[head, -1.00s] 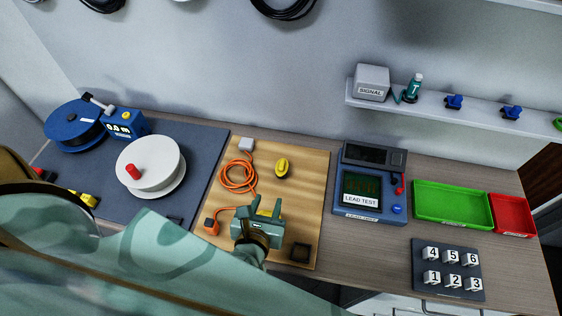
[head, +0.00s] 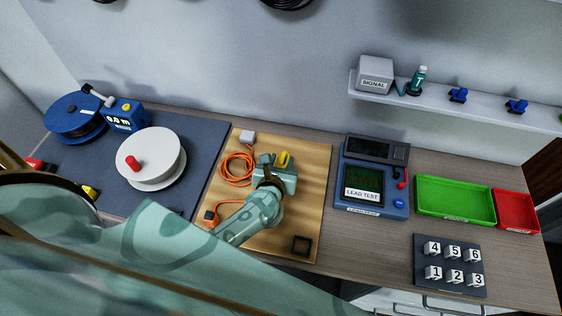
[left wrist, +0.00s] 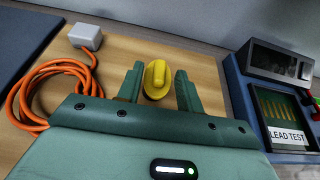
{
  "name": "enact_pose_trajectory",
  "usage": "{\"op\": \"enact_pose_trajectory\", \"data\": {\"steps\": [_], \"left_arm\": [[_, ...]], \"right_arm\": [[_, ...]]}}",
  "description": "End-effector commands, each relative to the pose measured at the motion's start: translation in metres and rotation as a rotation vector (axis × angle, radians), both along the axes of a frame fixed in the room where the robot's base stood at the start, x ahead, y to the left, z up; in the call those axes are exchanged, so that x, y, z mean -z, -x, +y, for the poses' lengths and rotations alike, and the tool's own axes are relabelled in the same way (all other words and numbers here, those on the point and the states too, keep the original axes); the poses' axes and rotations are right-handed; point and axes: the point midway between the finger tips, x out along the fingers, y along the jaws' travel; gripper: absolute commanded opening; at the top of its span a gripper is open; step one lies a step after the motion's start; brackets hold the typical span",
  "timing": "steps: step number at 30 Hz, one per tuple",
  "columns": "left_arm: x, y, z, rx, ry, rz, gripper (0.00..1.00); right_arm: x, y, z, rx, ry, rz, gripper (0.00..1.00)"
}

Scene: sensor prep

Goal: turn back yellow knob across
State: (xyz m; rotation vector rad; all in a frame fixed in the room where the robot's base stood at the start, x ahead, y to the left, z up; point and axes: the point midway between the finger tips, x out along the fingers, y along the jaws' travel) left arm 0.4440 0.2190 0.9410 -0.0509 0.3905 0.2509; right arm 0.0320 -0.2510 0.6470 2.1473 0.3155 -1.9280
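The yellow knob (head: 284,159) sits on the wooden board (head: 318,190), partly hidden by my left gripper in the head view. In the left wrist view the knob (left wrist: 157,79) shows as a round yellow base with a raised ridge. Its ridge runs roughly up and down in that picture. My left gripper (head: 279,162) is open over the board. In the left wrist view its two fingers (left wrist: 159,86) stand to either side of the knob, with a gap on each side. My right gripper is not in view.
An orange cable (head: 236,165) lies coiled left of the knob, joined to a grey box (head: 247,137). A dark square socket (head: 301,245) is at the board's front right. The lead tester (head: 371,207) stands right of the board. A white reel (head: 150,184) stands left.

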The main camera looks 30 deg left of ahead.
Motion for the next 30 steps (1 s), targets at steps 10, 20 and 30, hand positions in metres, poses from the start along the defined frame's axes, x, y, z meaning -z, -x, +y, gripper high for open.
{"op": "enact_pose_trajectory", "data": {"steps": [10, 20, 30], "left_arm": [[0.000, 0.000, 0.000, 0.000, -0.001, 0.000, 0.00], [-0.001, 0.001, 0.003, 0.069, -0.004, 0.001, 0.00], [-0.001, 0.001, 0.011, 0.329, -0.007, 0.002, 0.00]], "right_arm": [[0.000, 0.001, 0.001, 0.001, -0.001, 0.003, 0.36], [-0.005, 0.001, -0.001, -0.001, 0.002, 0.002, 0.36], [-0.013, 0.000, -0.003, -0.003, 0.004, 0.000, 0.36]]}}
